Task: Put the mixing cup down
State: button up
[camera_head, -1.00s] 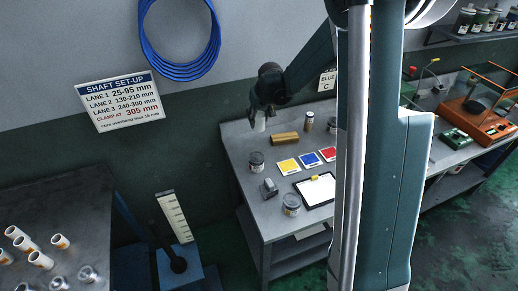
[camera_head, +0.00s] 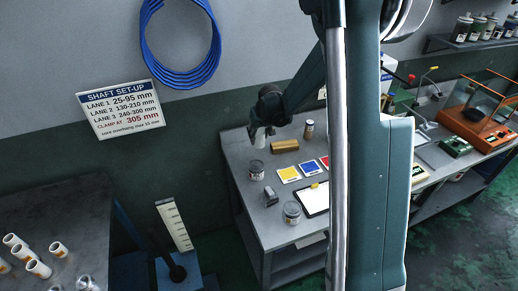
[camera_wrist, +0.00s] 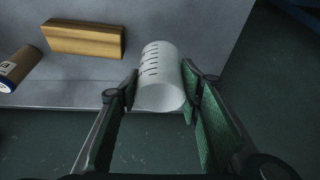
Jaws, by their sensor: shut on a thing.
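The mixing cup (camera_wrist: 160,75) is white with dark graduation marks. In the wrist view it sits between the two green-padded fingers of my gripper (camera_wrist: 162,92), which is shut on it. In the head view the cup (camera_head: 259,139) shows small and pale below my gripper (camera_head: 263,128), over the back left part of the grey table (camera_head: 236,160). I cannot tell from these views whether its base touches the table top.
A wooden block (camera_head: 285,146) lies right of the cup, with a small can (camera_head: 308,129) behind it. The wall is close behind the table.

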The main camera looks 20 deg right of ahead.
aim_at(261, 139)
jog(key=shift+f, duration=1.6)
jog(key=shift+f, duration=1.9)
jog(key=shift+f+b, duration=0.2)
jog(key=shift+b, duration=0.15)
jog(key=o, duration=0.8)
jog(key=shift+r, duration=0.1)
jog(key=shift+c, duration=0.2)
jog(key=shift+r+p, duration=0.2)
jog(key=shift+p, duration=0.1)
jog(key=shift+v, duration=5.85)
jog(key=shift+r, duration=0.1)
